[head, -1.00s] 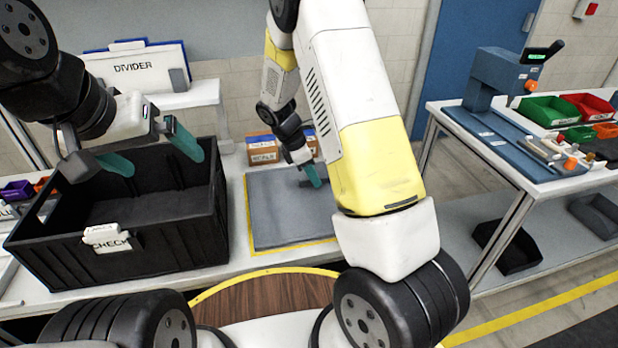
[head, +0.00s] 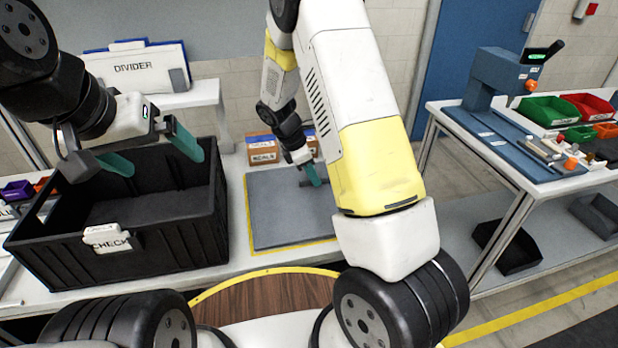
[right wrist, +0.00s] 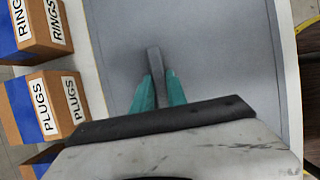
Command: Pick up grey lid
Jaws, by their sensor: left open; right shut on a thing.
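The grey lid (head: 284,215) is a flat square panel within a yellow outline on the white bench, right of the black crate. It fills much of the right wrist view (right wrist: 222,50). My right gripper (head: 316,176) is at the lid's far right part. In the right wrist view its teal fingers (right wrist: 158,92) are shut on the lid's raised bar handle (right wrist: 154,62). My arm hides the lid's right side in the head view. I cannot tell any gap beneath the lid. My left gripper (head: 165,162) is open and empty above the black crate.
The open black crate (head: 150,240) with a CHECK tag stands left of the lid. Labelled cardboard boxes (head: 263,151) are behind the lid; PLUGS and RINGS boxes (right wrist: 50,105) show at the wrist view's left. A DIVIDER panel (head: 135,72) stands at the back. A tool bench (head: 530,150) is at right.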

